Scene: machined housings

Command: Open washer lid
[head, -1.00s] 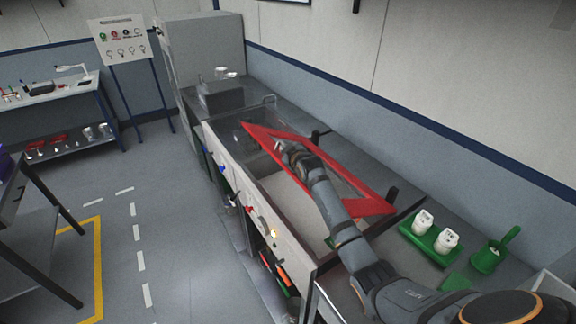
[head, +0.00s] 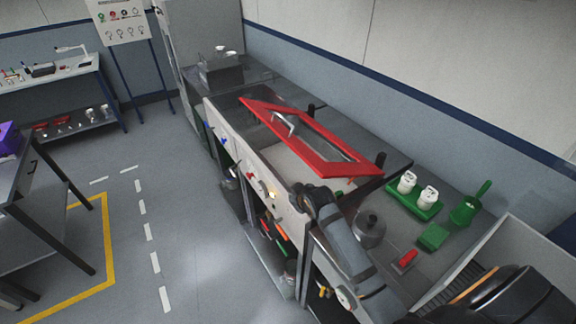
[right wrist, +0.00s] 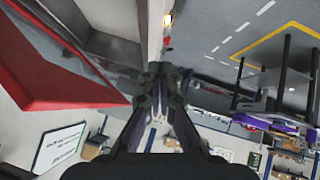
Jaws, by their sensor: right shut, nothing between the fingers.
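The washer lid (head: 318,160) is a red frame with a clear pane and a metal handle (head: 284,124). It stands tilted, its front edge raised above the washer's pale basin (head: 290,160), so a gap shows beneath it. My right gripper (head: 302,190) is at the washer's front edge, below and in front of the lid, apart from the handle. In the right wrist view its fingers (right wrist: 159,72) are together and empty, with the red lid (right wrist: 60,75) close on the left. My left gripper is not in view.
The front panel (head: 245,165) has coloured knobs and a lit button. Right of the washer, a green tray with white bottles (head: 415,200), a metal pot (head: 369,230) and a red object (head: 405,260) occupy the bench. The floor (head: 190,220) at left is clear.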

